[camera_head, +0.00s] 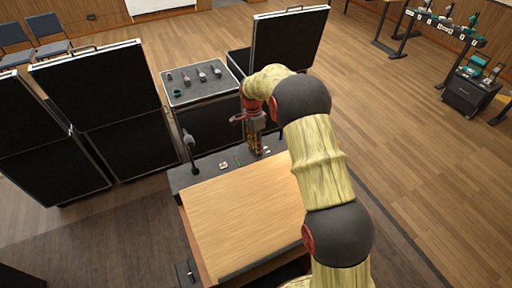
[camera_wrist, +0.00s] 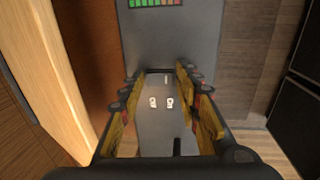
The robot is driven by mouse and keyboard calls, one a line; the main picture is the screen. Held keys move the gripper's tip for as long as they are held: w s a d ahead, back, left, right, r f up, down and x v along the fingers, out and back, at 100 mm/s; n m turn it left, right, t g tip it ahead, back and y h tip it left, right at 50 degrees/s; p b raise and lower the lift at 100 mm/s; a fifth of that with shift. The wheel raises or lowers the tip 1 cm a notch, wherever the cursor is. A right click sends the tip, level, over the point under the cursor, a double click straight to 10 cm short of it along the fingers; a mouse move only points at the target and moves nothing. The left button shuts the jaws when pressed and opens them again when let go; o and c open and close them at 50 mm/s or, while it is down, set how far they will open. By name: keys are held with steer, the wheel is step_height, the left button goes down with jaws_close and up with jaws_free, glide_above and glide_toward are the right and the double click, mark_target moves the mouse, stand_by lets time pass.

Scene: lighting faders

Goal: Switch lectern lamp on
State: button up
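The lectern has a slanted wooden top (camera_head: 245,205) and a dark strip (camera_head: 190,176) along its far edge. A dark upright stalk (camera_head: 190,150) stands at the strip's left end; I cannot tell whether it is the lamp. My gripper (camera_head: 256,151) points down over the strip's right part. In the wrist view my gripper (camera_wrist: 160,80) has its fingers apart with nothing held. Two small white controls (camera_wrist: 161,102) show on the dark panel between the fingers. I cannot tell which control is the lamp switch or how it is set.
A green and red level display (camera_wrist: 155,3) lies on the panel. More small white controls (camera_head: 223,165) sit left of my gripper. Behind stands a case with several microphones (camera_head: 202,76). Large black cases (camera_head: 100,90) stand at the left.

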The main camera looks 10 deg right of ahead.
mark_target(254, 150)
step_height(254, 150, up, 12)
steer(key=w, duration=0.1)
steer(key=shift+w+a, duration=0.15)
steer(key=shift+w, duration=0.15)
steer(key=shift+f, duration=0.1)
stand_by(0.3)
steer(key=s+r+n+t+b, duration=0.2)
steer(key=s+r+n+b, duration=0.25)
steer(key=s, duration=0.55)
steer(key=s+r+n+t+b, duration=0.2)
steer(key=s+r+n+b, duration=0.25)
steer(key=s, duration=0.55)
steer(key=s+f+n+t+b, duration=0.1)
steer(key=s+f+n+b, duration=0.2)
steer(key=s, duration=0.7)
steer(key=s+f+n+t+b, duration=0.2)
steer(key=s+f+b, duration=0.4)
steer(key=s, duration=0.5)
step_height(254, 150, down, 3)
steer(key=shift+s+d+r+n, duration=0.2)
steer(key=shift+d+n, duration=0.2)
steer(key=shift+n, duration=0.5)
